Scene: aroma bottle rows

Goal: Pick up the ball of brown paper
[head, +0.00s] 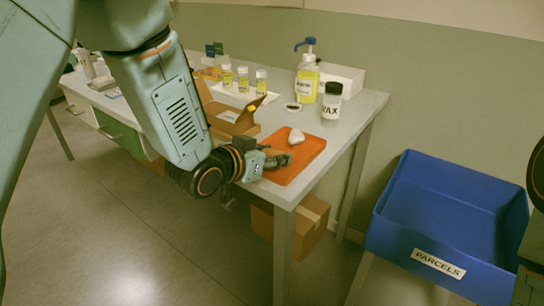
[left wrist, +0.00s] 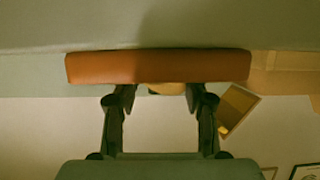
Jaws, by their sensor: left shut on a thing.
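My left gripper (head: 280,161) is at the near left edge of the orange tray (head: 308,160), low over the table. In the left wrist view its two fingers (left wrist: 160,92) stand apart with a small tan rounded thing between the tips, which looks like the ball of brown paper (left wrist: 172,89). Much of the ball is hidden there by the orange tray (left wrist: 158,67). In the head view the ball is hidden by the gripper. The gripper is shut on it. My right gripper is not in view.
A pale stone-like lump (head: 296,136) lies on the tray. Behind stand an open cardboard box (head: 232,118), a WAX jar (head: 331,104), a yellow pump bottle (head: 307,80) and small vials (head: 243,79). A blue PARCELS bin (head: 440,215) is at right. A carton (head: 308,222) sits under the table.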

